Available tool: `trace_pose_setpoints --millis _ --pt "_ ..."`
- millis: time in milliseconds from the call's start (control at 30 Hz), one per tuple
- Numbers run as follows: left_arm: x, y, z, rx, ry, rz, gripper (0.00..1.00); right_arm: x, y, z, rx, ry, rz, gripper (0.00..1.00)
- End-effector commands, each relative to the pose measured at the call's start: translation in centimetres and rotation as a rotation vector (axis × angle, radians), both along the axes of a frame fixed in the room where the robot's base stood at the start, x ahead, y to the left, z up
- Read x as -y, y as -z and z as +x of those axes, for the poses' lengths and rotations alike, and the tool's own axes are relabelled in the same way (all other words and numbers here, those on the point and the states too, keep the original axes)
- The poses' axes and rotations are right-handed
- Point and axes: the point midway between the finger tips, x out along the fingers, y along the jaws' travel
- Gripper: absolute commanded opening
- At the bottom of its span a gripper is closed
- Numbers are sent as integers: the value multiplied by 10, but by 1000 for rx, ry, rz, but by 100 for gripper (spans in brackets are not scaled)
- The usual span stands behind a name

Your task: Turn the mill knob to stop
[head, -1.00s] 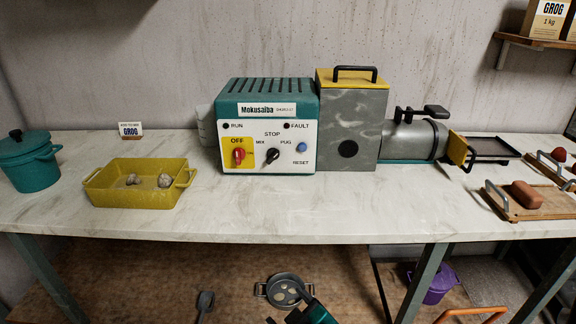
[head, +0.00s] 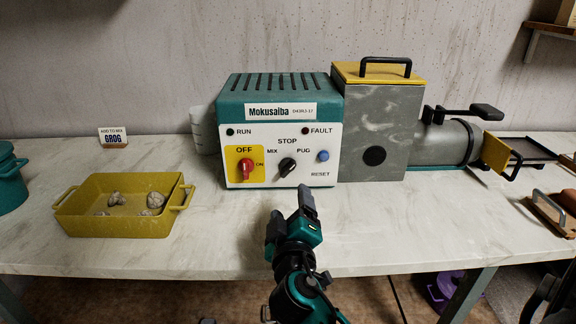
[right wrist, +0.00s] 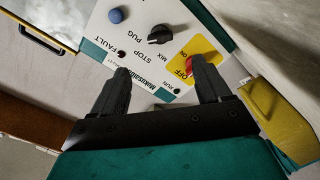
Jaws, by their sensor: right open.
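The mill's teal control box (head: 265,92) stands on the table with a white panel. Its black selector knob (head: 288,166) sits below the STOP mark, between MIX and PUG; its exact pointing is hard to tell, though it seems tilted toward PUG. The knob also shows in the right wrist view (right wrist: 158,35), beyond my fingers. My right gripper (head: 291,211) is in front of and below the panel, apart from the knob. Its fingers (right wrist: 162,72) are spread and empty. My left gripper is not in view.
A red OFF/ON switch (head: 246,168) is left of the knob and a blue reset button (head: 323,156) right of it. The grey mill housing (head: 400,125) adjoins the box. A yellow tray (head: 110,225) with clay lumps stands left. The table front is clear.

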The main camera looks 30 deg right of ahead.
Motion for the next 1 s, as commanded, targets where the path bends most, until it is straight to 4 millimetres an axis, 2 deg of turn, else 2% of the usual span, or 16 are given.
trace_pose_setpoints --millis 167,600,800,1000 --pt "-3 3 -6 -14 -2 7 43 9 -1 15 1 0 -3 77" --pt "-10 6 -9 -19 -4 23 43 55 -1 89 1 1 -2 77" --pt "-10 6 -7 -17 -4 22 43 65 0 106 0 -1 -1 77" --pt "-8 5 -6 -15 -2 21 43 67 0 110 0 -1 1 77"
